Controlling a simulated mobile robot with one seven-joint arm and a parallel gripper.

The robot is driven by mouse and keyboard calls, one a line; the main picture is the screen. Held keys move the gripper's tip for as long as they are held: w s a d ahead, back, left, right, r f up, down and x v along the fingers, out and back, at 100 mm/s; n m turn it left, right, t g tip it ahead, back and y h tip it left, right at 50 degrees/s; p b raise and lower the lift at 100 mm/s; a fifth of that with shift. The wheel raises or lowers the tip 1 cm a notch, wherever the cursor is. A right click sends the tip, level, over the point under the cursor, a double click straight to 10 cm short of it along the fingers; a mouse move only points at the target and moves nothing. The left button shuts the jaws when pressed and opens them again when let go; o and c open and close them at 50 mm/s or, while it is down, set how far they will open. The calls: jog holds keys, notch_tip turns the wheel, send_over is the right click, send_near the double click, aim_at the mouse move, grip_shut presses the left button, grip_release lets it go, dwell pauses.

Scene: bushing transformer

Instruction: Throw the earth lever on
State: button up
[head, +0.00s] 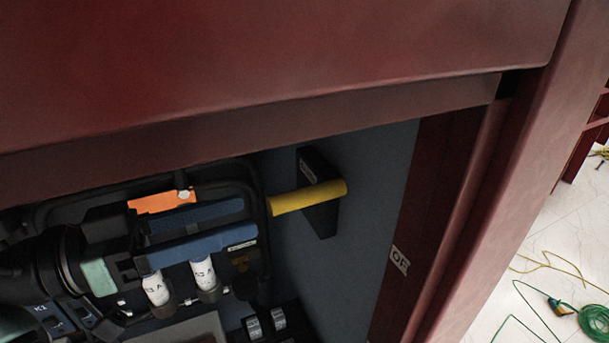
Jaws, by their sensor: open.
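A yellow lever handle (308,197) projects from a black mount (318,168) on the grey-blue inner wall of the red cabinet. It lies nearly level, its free end pointing left. A small label on the mount is too small to read. A black arm comes in from the left, and my gripper (248,223) appears as two dark blue fingers pointing right, spread apart with nothing between them. The fingertips are just left of the handle's free end and look apart from it. Depth between them is hard to judge.
The red cabinet's top edge (260,120) hangs over the opening, and its right post (480,210) bounds it. A partly cut-off label (399,260) reads "OF". Green cable (592,322) lies on the floor outside.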

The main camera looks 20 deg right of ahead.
aim_at(335, 188)
jog(key=d+p, duration=0.3)
jog(key=d, duration=0.6)
jog(key=shift+w+r, duration=0.1)
jog(key=shift+w, duration=0.05)
jog(key=shift+d, duration=0.4)
jog(key=shift+c, duration=0.4)
grip_shut()
